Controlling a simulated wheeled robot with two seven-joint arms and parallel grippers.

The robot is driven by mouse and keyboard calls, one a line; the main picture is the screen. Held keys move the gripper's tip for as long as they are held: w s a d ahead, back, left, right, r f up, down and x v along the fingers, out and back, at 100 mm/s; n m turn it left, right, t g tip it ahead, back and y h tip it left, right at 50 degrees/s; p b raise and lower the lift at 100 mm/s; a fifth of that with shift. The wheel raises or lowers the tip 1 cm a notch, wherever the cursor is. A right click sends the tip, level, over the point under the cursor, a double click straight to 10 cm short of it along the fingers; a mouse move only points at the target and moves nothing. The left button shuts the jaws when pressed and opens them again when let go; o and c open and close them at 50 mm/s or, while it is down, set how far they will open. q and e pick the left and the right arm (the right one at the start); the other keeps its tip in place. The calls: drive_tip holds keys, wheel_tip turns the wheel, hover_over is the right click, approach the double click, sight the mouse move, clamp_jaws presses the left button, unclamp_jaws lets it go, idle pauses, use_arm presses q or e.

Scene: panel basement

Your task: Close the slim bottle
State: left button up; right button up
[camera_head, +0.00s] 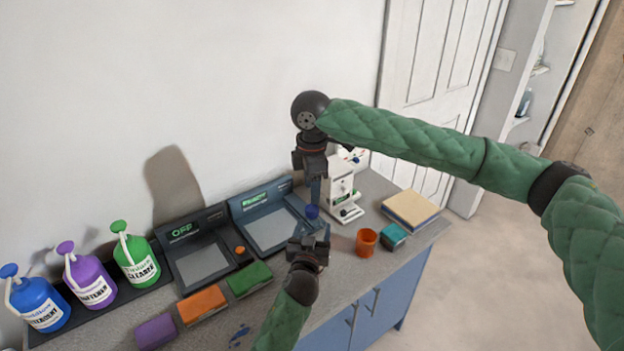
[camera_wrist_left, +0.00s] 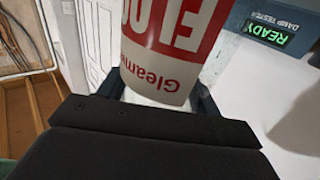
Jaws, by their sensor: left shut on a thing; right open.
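The slim bottle (camera_wrist_left: 167,45), with a white and red label, fills the upper middle of the left wrist view between the dark fingers of my left gripper (camera_wrist_left: 158,95). Its top is out of that view. In the head view my left gripper (camera_head: 309,240) is shut over the front of the counter. A small blue piece (camera_head: 312,211), possibly the bottle's cap, shows just above it; I cannot tell whether it is seated on the bottle. My right gripper (camera_head: 314,185) is open and points down directly above the blue piece.
Two testers, one reading OFF (camera_head: 203,262) and one reading READY (camera_head: 268,230), stand behind on the counter. A white machine (camera_head: 341,187), orange cup (camera_head: 366,242), teal block (camera_head: 393,236) and tan block (camera_head: 411,209) are to the right. Pump bottles (camera_head: 93,277) and colored blocks (camera_head: 203,304) are left.

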sight(312, 208)
drive_tip(key=shift+f, duration=3)
drive_tip(key=c, duration=1)
drive_tip(key=o, duration=1.2)
drive_tip(key=shift+c, duration=0.2)
wheel_tip(312, 208, up, 12)
